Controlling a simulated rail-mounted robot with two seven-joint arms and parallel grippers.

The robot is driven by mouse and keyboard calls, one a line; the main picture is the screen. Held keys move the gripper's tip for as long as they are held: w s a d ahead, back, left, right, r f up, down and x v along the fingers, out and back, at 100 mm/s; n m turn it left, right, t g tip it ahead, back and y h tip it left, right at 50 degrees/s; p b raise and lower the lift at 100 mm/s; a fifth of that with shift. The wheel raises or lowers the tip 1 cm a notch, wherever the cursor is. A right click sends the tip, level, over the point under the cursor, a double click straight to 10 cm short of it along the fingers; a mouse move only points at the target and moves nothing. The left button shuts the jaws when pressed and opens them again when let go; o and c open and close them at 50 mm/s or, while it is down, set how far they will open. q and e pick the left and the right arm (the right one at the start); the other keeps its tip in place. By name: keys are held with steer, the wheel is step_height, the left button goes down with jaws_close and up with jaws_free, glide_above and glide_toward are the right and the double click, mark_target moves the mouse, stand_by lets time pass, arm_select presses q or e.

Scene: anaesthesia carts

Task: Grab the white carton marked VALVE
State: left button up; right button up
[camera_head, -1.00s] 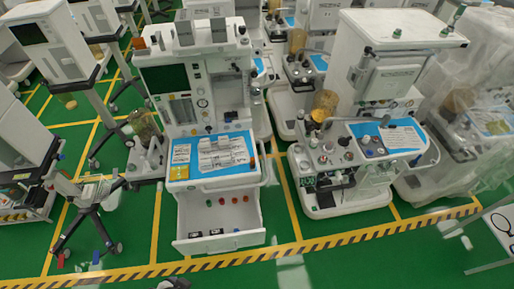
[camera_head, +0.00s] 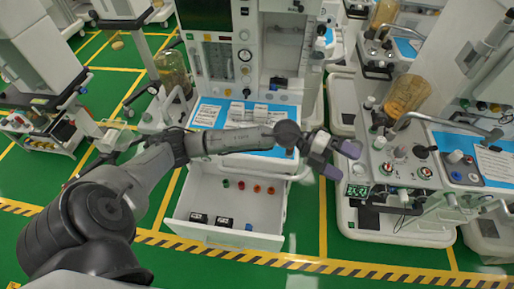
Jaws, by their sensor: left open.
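My left arm reaches in from the lower left and crosses in front of this worktop. My left gripper (camera_head: 342,159) is open and empty, to the right of the worktop and apart from the cartons. Its fingers point right, towards the neighbouring cart. My right gripper is not in view.
The middle cart's open drawer (camera_head: 227,211) holds red and green caps and several small dark items. The right cart (camera_head: 395,225) carries knobs and an amber canister (camera_head: 406,97). Green floor (camera_head: 305,215) shows between the carts.

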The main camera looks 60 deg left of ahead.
arm_select(q)
steer(key=w+a+f+m+g+y+b, duration=0.2)
steer(key=a+f+g+y+b, duration=0.25)
steer(key=a+f, duration=0.4)
steer(key=s+a+n+g+y+b, duration=0.1)
steer(key=s+a+y+b, duration=0.1)
steer(key=a, duration=0.6)
steer(key=s+a+f+n+g+y+b, duration=0.1)
steer(key=a+n+y+b, duration=0.1)
steer(key=a, duration=0.7)
steer(key=s+a+f+n+g+y+b, duration=0.1)
steer(key=a+y+b, duration=0.3)
steer(key=a, duration=0.5)
steer(key=shift+s+a+n+g+y, duration=0.15)
steer(key=shift+s+n+g+y, duration=0.15)
steer(key=shift+s+y, duration=0.6)
steer(key=f+b, duration=0.1)
steer(key=f, duration=0.2)
steer(key=f+b, duration=0.1)
steer(key=f, duration=0.3)
steer(key=shift+s+a+f, duration=0.1)
steer(key=shift+s+a, duration=0.05)
steer(key=shift+a, duration=0.05)
steer(key=shift+f, duration=0.4)
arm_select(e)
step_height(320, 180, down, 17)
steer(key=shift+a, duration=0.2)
